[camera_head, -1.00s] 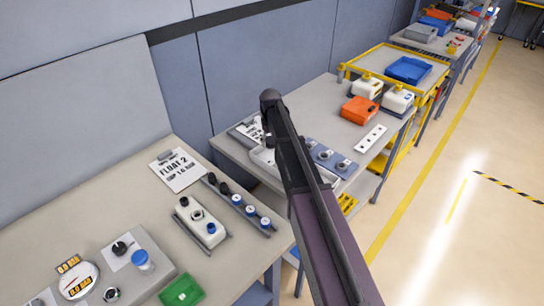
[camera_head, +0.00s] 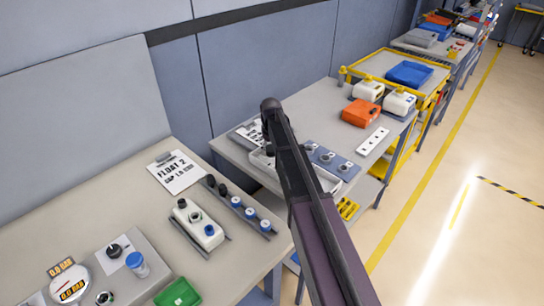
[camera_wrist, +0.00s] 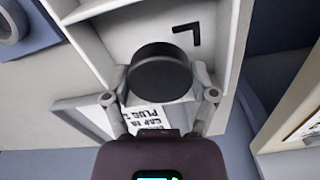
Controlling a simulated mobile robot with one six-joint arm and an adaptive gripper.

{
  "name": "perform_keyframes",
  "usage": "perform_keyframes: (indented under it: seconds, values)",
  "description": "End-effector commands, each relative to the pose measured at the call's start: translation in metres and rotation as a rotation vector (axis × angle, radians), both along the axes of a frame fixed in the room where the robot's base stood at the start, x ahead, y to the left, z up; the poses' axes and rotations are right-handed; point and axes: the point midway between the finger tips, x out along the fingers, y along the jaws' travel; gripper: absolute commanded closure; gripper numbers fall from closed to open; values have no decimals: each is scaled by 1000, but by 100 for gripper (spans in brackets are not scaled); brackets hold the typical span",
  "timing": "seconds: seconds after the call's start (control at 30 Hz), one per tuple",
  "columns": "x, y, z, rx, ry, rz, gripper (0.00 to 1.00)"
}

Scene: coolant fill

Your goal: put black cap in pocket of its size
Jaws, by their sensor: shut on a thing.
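A round black cap (camera_wrist: 160,75) is held between the two fingers of my gripper (camera_wrist: 162,92) in the wrist view. The cap is over a white compartment tray (camera_wrist: 232,45) with raised walls; I cannot tell whether it touches the tray floor. A black L-shaped mark (camera_wrist: 187,36) lies on the floor of the compartment just beyond the cap. A dividing wall stands to the left of this compartment.
A clipboard (camera_wrist: 150,115) with printed text lies beside the tray, partly behind my gripper. A blue-grey plate (camera_head: 348,167) with round fittings lies beside the tray. The near table holds a rail of caps (camera_head: 263,227).

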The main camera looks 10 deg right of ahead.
Motion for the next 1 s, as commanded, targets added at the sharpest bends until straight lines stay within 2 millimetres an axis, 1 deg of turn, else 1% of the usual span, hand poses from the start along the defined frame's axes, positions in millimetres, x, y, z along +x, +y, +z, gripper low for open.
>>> perform_keyframes:
  seconds: [0.03,0.2,0.67,0.83,0.87,0.9,0.93,1.0]
  values:
    - [0,0,-9,0,0,0,64]
    - [0,0,-20,0,0,0,64]
    - [0,-1,-21,0,0,-1,64]
    - [0,-1,-26,0,0,-1,64]
    - [0,-1,-25,0,0,-1,17]
    - [0,-1,-24,0,0,-1,5]
    - [0,-1,-24,0,0,-1,0]
    - [0,-1,-24,0,0,-2,0]
